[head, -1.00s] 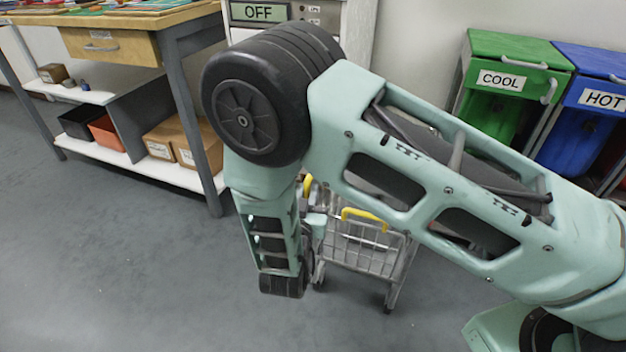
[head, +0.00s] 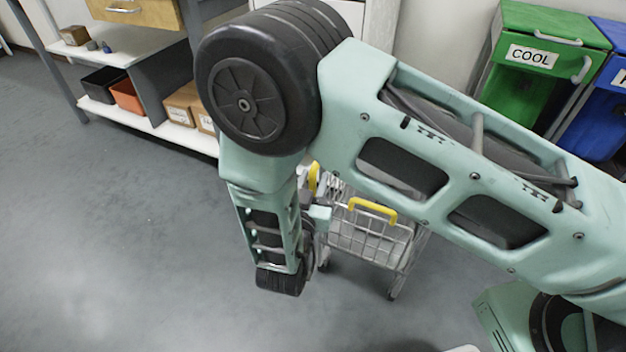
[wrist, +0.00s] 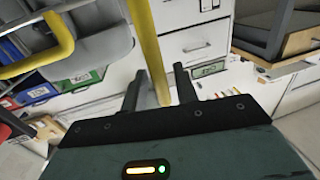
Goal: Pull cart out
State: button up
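The cart (head: 372,240) is a small grey wire trolley with yellow handle parts, standing on the floor behind and below my arm. One yellow handle (head: 375,208) shows at its near top; another yellow piece (head: 314,177) shows beside my forearm. In the wrist view, an upright yellow bar (wrist: 147,40) comes down between the two dark fingers of my gripper (wrist: 159,90). The fingers stand apart, with a gap visible on each side of the bar. A second, bent yellow bar (wrist: 45,62) is at upper left. In the head view my arm hides the fingers.
A workbench with shelves (head: 165,128), holding boxes and bins, stands at left. A green COOL bin (head: 530,85) and a blue bin (head: 605,110) stand at right. A white cabinet (head: 375,30) is behind the cart. The floor (head: 130,230) at front left is clear.

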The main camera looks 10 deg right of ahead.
jog(key=shift+s+a, duration=0.1)
jog(key=p+v, duration=0.2)
jog(key=v, duration=1.5)
jog(key=shift+p, duration=0.3)
jog(key=shift+s+r, duration=0.1)
jog(key=w+a+r+g+y, duration=0.3)
jog(key=w+a+g+y, duration=0.2)
jog(key=w+a+y, duration=0.15)
notch_tip(320, 180, up, 6)
jog(key=a+n+g+y, duration=0.3)
jog(key=n+g+y, duration=0.1)
jog(key=y, duration=0.1)
jog(key=s+d+r+n+g+h, duration=0.1)
jog(key=s+d+r+n+g, duration=0.15)
jog(key=s+d+r, duration=0.35)
jog(key=s+d+r+n+g+h+p, duration=0.1)
jog(key=s+d+n+g, duration=0.2)
jog(key=d, duration=0.6)
jog(key=s+d+r+n+g+h, duration=0.25)
jog(key=s+d+r, duration=0.2)
jog(key=d, duration=0.25)
notch_tip(320, 180, up, 25)
jog(key=y+p, duration=0.1)
jog(key=p, duration=2.4)
jog(key=shift+s+n+t+p, duration=0.3)
jog(key=shift+s+p, duration=0.05)
jog(key=shift+s, duration=0.1)
